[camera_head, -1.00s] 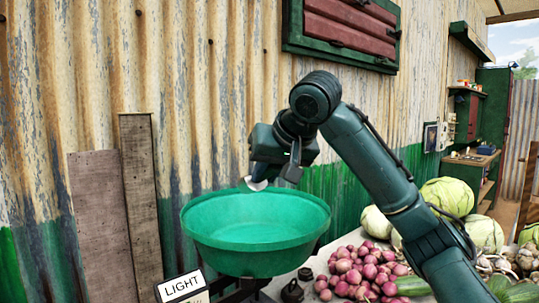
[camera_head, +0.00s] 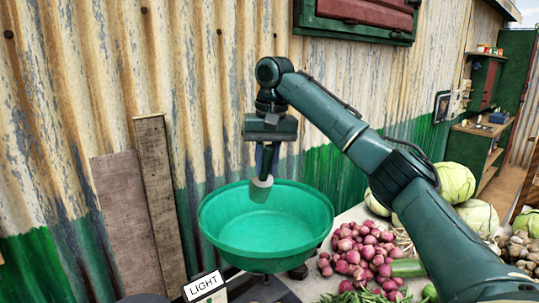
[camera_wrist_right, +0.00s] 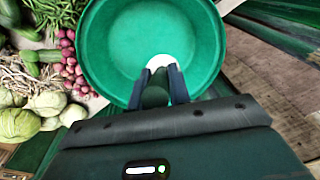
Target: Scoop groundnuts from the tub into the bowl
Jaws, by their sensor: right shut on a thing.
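The green bowl (camera_head: 231,243) stands on the stall and looks empty inside; it fills the upper middle of the right wrist view (camera_wrist_right: 105,50). My right gripper (camera_head: 266,172) is above the bowl, pointing down. It is shut on a scoop, whose pale end (camera_head: 261,189) hangs down over the bowl's opening. In the right wrist view the dark handle sits between the fingers (camera_wrist_right: 158,90), and the pale scoop (camera_wrist_right: 162,62) shows beyond them. I cannot see any groundnuts in the scoop. The tub of groundnuts is not recognisable in these views. My left gripper is not in view.
A pile of red onions (camera_head: 362,255) lies right of the bowl, with cabbages (camera_head: 456,182) behind it. Two planks (camera_head: 158,190) lean on the corrugated wall behind.

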